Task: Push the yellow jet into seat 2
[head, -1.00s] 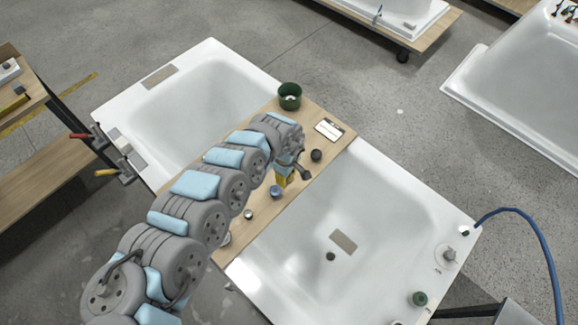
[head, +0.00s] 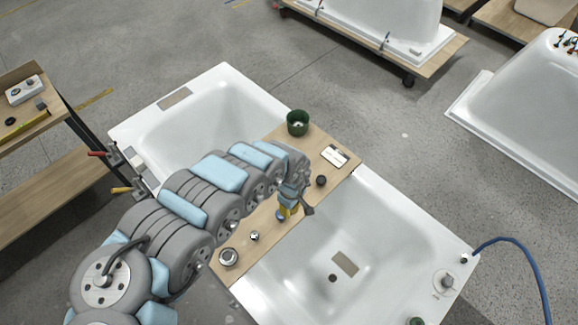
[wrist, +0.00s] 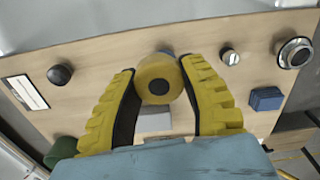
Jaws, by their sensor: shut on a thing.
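My gripper (wrist: 158,72) is shut on the yellow jet (wrist: 160,86), a short round piece with a dark centre, held between the two ribbed yellow fingertips. In the head view my gripper (head: 289,208) is low over the wooden board (head: 322,143) that bridges the tub. A small blue round piece (head: 281,216) shows beside and partly behind the gripper; a blue edge (wrist: 166,51) also shows just past the jet in the wrist view. I cannot tell whether the jet touches it. No seat number is readable.
A dark knob (head: 321,181), a white card (head: 335,156) and a green cup (head: 298,122) are on the board's far part. A small metal piece (head: 254,236) and a chrome ring (head: 229,257) are on its near part. A blue block (wrist: 266,98) shows in the wrist view.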

